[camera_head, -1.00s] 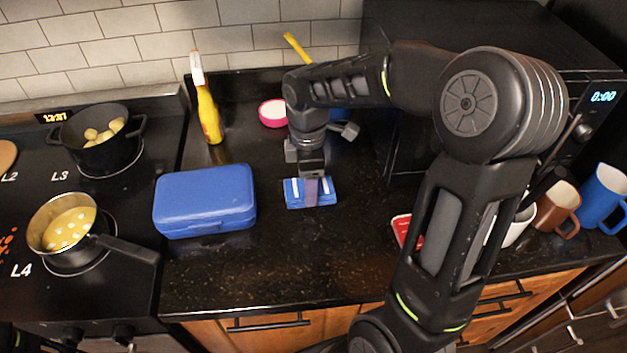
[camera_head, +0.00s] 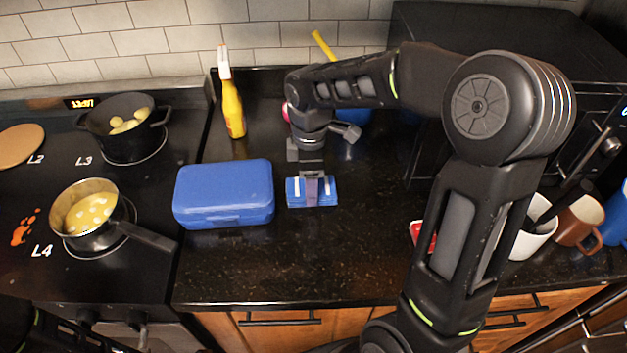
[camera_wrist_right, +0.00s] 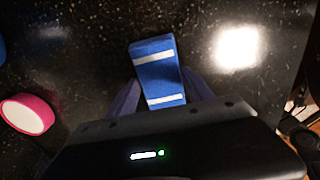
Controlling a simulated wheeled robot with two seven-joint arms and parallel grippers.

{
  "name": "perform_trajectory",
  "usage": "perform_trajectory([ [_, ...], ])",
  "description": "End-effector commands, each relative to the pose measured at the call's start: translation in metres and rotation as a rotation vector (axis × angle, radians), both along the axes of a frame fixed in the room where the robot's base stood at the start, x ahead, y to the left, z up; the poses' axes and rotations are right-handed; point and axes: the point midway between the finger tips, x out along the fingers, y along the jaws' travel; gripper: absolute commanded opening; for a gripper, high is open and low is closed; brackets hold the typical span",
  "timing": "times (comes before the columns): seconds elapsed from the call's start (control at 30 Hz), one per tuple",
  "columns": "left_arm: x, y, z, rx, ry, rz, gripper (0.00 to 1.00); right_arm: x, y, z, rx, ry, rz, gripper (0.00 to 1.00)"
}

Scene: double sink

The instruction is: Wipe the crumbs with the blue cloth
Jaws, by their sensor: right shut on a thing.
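The blue cloth (camera_head: 326,192), folded with white stripes, is at the middle of the dark counter (camera_head: 300,255), right of a blue box. My right gripper (camera_head: 312,184) points down from above and is shut on it. In the right wrist view the cloth (camera_wrist_right: 152,55) sticks out between the two purple fingers of the gripper (camera_wrist_right: 160,85). It looks to be at or just above the counter; I cannot tell whether it touches. Crumbs cannot be told apart from the counter's speckles. My left gripper is out of view.
The blue box (camera_head: 224,193) lies close left of the cloth. A yellow spray bottle (camera_head: 233,108) stands behind. A stove with a pot (camera_head: 125,128) and a pan (camera_head: 90,212) is at left. Mugs (camera_head: 579,224) stand at right. The front counter is clear.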

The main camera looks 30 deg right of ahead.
Motion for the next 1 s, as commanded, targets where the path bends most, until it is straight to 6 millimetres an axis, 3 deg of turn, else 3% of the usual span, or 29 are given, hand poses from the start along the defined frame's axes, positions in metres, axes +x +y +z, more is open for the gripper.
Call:
perform_trajectory([
  [0.6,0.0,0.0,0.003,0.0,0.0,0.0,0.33,0.018,0.036,0.001,0.005,0.001,0.003,0.08],
  [1.0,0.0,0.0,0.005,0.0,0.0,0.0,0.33,0.021,0.041,0.005,0.009,-0.007,0.005,0.09],
])
